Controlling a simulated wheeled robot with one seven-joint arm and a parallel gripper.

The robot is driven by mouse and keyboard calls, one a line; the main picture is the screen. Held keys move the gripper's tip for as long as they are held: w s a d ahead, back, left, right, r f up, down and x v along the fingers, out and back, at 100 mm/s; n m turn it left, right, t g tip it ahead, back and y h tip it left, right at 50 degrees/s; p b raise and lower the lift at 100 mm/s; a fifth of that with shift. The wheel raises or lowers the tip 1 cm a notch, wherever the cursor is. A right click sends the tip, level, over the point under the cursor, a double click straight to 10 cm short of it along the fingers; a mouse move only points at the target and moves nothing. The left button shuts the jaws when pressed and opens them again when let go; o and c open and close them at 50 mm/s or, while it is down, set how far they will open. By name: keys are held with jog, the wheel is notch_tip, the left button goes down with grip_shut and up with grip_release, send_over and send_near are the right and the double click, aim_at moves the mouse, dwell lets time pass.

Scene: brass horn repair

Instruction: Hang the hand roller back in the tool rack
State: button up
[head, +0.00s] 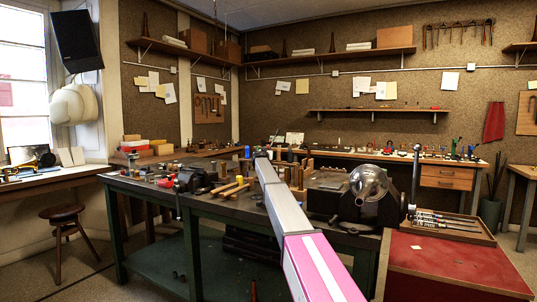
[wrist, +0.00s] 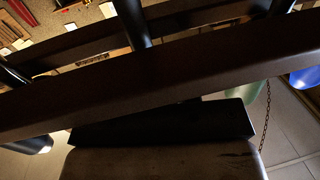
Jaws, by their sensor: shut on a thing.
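In the wrist view, two long dark brown bars (wrist: 160,72) cross the picture very near the camera. They look like rails of the tool rack, with black cylindrical handles (wrist: 133,22) behind or between them. A grey-brown block with a black front part, seemingly my gripper (wrist: 160,125), fills the bottom middle, just under the nearer bar. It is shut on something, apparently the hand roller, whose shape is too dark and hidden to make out. Whether it touches the bar I cannot tell. In the head view my arm stretches to the bench and its own links hide the gripper.
A red-topped cabinet (head: 455,265) bears a tool tray (head: 450,225) at right. A chain (wrist: 266,115) hangs at right in the wrist view. Floor shows at left.

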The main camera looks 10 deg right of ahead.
jog(key=shift+f, duration=0.45)
jog(key=o, duration=1.1)
jog(key=shift+f, duration=0.1)
jog(key=v, duration=0.7)
jog(key=shift+s+a, duration=0.15)
jog(key=shift+s, duration=0.05)
